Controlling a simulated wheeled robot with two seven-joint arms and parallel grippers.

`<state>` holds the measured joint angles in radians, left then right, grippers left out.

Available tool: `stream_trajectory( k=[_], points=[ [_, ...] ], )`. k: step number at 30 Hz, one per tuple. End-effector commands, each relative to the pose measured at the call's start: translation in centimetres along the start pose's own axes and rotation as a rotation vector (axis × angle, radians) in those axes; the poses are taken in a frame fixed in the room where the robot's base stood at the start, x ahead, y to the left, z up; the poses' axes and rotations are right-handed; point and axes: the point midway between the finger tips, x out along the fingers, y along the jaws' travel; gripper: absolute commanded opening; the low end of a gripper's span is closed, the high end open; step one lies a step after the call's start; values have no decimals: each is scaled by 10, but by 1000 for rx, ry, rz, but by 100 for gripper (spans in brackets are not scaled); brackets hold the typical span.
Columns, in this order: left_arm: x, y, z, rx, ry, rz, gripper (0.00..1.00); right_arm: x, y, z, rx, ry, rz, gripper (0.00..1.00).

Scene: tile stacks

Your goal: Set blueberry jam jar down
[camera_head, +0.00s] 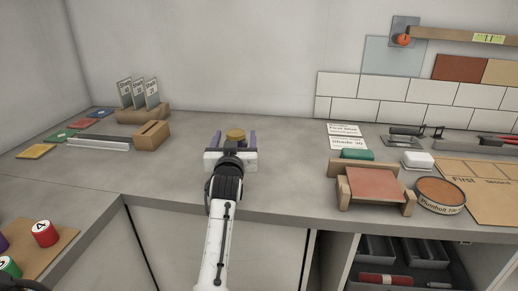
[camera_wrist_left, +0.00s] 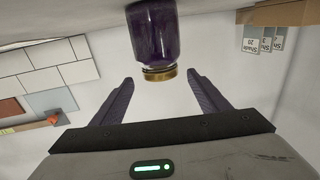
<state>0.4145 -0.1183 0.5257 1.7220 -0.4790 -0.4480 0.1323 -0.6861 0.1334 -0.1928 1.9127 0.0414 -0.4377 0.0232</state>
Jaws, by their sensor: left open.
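The blueberry jam jar (camera_wrist_left: 153,34) has dark purple contents and a gold lid (camera_wrist_left: 160,73). In the left wrist view, which looks upside down, it is at the top middle, its base cut off by the frame edge. In the head view only its gold lid (camera_head: 235,133) shows clearly, above the grey counter; my gripper hides the rest. My left gripper (camera_head: 234,138) is open, its purple fingers apart on either side of the lid. In the left wrist view the open fingers (camera_wrist_left: 161,77) show gaps to the lid on both sides. My right gripper is not in view.
On the grey counter (camera_head: 290,170), a wooden block (camera_head: 152,134) and a card holder (camera_head: 143,115) stand left of the jar. A wooden cradle with a reddish tile (camera_head: 373,188) and a round tin (camera_head: 440,194) are right. The counter around the gripper is clear.

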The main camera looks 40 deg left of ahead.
Motion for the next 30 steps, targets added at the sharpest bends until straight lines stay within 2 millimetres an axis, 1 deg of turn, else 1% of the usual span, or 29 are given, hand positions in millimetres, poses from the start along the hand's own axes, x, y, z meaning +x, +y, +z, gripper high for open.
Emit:
stream_trajectory(
  k=[1,3,11,15,19,23,30],
  points=[
    [8,0,-1,0,0,-1,69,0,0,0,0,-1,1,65],
    [17,0,-1,1,2,0,69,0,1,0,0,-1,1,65],
    [36,1,0,2,1,2,69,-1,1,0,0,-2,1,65],
    [55,-1,1,2,2,2,69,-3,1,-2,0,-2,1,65],
    [70,-1,2,0,3,2,69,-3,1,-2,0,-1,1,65],
    [78,0,2,0,2,3,69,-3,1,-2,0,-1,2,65],
    [78,0,3,0,2,3,69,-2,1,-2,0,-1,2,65]
  ],
)
